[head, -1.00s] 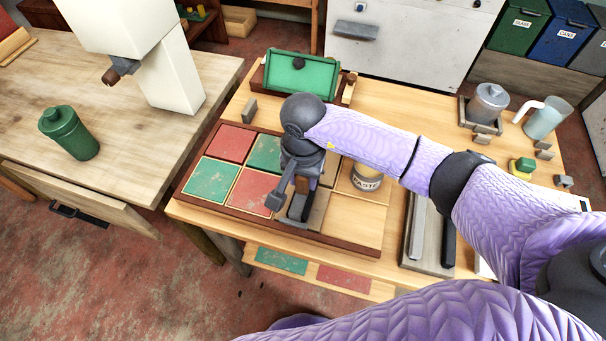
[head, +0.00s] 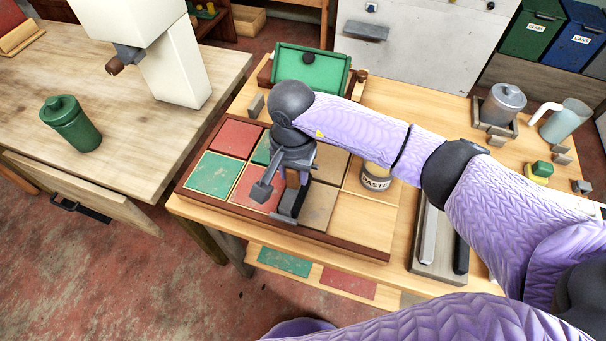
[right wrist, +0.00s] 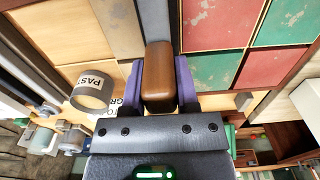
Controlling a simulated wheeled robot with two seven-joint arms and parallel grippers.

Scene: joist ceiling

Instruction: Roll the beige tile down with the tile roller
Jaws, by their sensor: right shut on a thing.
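My right gripper (head: 291,184) is shut on the brown wooden handle of the tile roller (right wrist: 158,78). The roller's dark grey end (head: 289,205) is low over the tile board, at the border between a red tile (head: 252,190) and the front beige tile (head: 320,207). Whether it touches the surface is unclear. The beige tile lies in the front row, right of the roller, and also shows in the right wrist view (right wrist: 119,25). My left gripper is not in view.
The tile board's dark frame (head: 330,246) holds red and green tiles on the left and bare wood at right. A green tray (head: 311,72) is behind; a grey holder (head: 436,260) lies right.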

